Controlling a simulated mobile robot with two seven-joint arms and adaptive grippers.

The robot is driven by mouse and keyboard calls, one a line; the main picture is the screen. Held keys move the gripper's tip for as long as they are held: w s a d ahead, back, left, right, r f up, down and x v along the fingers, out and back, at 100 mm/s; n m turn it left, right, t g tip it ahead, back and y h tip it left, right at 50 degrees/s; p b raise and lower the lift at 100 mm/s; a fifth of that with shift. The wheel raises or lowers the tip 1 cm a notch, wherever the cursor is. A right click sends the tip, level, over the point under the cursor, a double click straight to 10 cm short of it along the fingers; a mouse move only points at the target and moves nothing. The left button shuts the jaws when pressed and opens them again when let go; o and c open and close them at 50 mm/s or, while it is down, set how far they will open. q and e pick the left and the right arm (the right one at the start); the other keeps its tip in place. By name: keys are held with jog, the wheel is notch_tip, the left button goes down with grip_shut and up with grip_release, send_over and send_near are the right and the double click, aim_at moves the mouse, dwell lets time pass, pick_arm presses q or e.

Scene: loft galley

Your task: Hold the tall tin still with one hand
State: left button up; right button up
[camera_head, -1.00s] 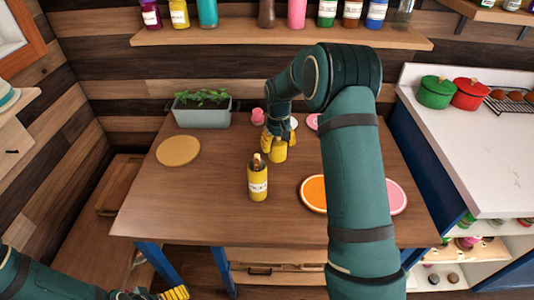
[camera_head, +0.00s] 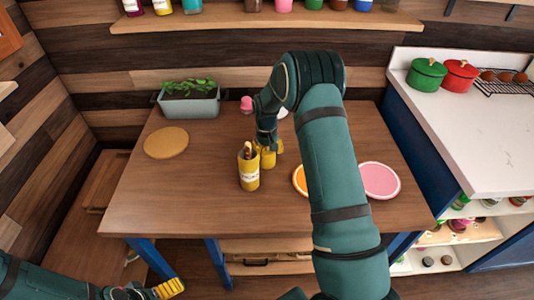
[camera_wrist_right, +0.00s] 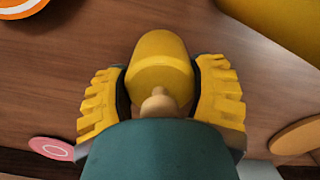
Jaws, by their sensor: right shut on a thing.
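The tall tin (camera_head: 248,171) is yellow with a pale label and stands upright on the table, with something brown showing at its open top. My right gripper (camera_head: 268,152) is just behind and right of it. In the right wrist view my right gripper (camera_wrist_right: 162,85) is shut on a smaller yellow rounded object (camera_wrist_right: 160,58) with a pale wooden knob. Whether that object touches the table or the tin is unclear. A large yellow surface, likely the tall tin (camera_wrist_right: 285,25), shows at the upper right there. My left gripper (camera_head: 170,288) is low at the left, away from the table; its opening is unclear.
A planter (camera_head: 190,102) stands at the back left, with a round tan mat (camera_head: 166,143) in front. A pink plate (camera_head: 380,180) and an orange plate (camera_head: 299,180), partly behind my right arm, lie to the right. The table's front left is clear.

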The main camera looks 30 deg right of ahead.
jog(key=shift+r, duration=0.15)
jog(key=o, duration=1.4)
jog(key=shift+f, duration=0.2)
jog(key=shift+c, duration=0.2)
